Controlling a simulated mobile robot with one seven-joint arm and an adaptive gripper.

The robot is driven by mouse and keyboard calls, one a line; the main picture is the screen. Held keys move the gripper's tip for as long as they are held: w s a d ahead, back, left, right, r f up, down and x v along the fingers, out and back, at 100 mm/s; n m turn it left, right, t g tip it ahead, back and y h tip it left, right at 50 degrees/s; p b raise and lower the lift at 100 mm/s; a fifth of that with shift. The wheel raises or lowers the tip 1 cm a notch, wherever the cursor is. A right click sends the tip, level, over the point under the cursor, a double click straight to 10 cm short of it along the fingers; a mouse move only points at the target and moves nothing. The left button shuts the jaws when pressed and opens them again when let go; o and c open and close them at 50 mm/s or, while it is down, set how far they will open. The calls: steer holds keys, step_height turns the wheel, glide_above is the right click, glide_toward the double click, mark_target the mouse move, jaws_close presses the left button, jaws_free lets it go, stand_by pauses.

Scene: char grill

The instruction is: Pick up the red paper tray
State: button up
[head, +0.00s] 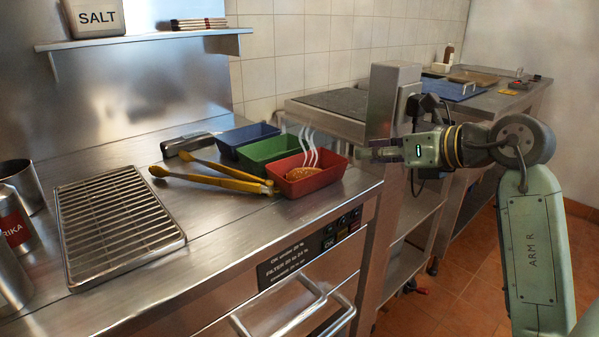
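The red paper tray (329,178) stands on the steel counter near its right front corner. Something golden-brown (303,174) lies in it, with pale wavy steam lines above. My gripper (374,154) is just right of the tray, at about the height of its rim in the picture, pointing left. Its fingers are small and seen from the side, so I cannot tell whether they are open or shut. I see nothing held in it. The gap between gripper and tray is hard to judge.
A green tray (262,152) and a blue tray (240,137) stand behind and left of the red one. A wire rack (115,222) lies further left. A steel post (386,100) rises behind my gripper.

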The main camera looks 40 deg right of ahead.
mark_target(340, 156)
steer(key=p+x, duration=0.2)
steer(key=x, duration=0.7)
steer(key=shift+w+f, duration=0.25)
steer(key=shift+c, duration=0.3)
jaws_close()
